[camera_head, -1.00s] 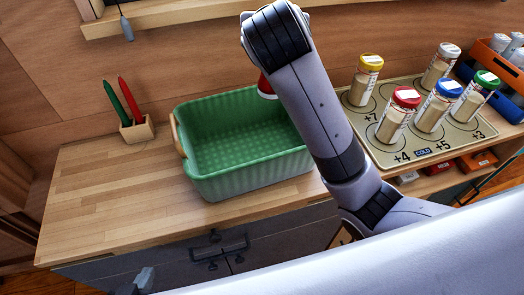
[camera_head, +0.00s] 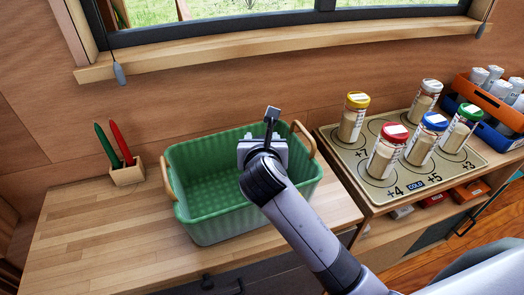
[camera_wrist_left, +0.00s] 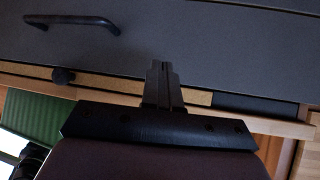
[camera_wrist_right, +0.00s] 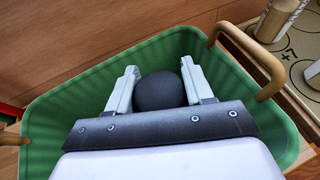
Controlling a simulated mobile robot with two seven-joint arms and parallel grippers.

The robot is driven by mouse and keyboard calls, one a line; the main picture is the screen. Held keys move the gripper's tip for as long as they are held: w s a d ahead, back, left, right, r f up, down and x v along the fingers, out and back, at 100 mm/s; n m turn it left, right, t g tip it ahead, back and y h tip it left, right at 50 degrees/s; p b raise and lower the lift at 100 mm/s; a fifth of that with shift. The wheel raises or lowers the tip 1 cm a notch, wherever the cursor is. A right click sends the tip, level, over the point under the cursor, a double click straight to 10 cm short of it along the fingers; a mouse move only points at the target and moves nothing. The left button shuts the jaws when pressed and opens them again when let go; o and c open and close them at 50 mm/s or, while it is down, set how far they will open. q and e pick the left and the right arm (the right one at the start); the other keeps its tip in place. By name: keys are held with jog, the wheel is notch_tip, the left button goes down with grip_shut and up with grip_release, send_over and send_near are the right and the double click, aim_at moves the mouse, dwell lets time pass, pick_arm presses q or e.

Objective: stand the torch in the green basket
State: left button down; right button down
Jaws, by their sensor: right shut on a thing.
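The green basket (camera_head: 205,226) stands on the wooden counter, with a light wooden handle at each end. My right gripper (camera_wrist_right: 160,68) points down over the inside of the basket and is shut on the torch. Only the torch's dark round end (camera_wrist_right: 157,92) shows between the fingers in the right wrist view. In the head view my arm hides the torch and fingertips, so I cannot tell whether the torch touches the basket floor. My left gripper (camera_wrist_left: 163,72) is shut and empty in the left wrist view, in front of a grey drawer front.
A wooden holder (camera_head: 127,174) with a red and a green pen stands left of the basket. A marked board (camera_head: 345,148) with several capped jars is at the right. The counter's left part (camera_head: 75,235) is bare. A window sill (camera_head: 260,50) runs behind.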

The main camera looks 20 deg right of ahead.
notch_tip(320, 180, down, 3)
jog(key=shift+r, duration=0.15)
pick_arm(q)
jog(key=shift+f, duration=0.25)
pick_arm(e)
jog(key=shift+f, duration=0.25)
jog(key=shift+c, duration=2.2)
grip_release()
jog(key=shift+r, duration=0.15)
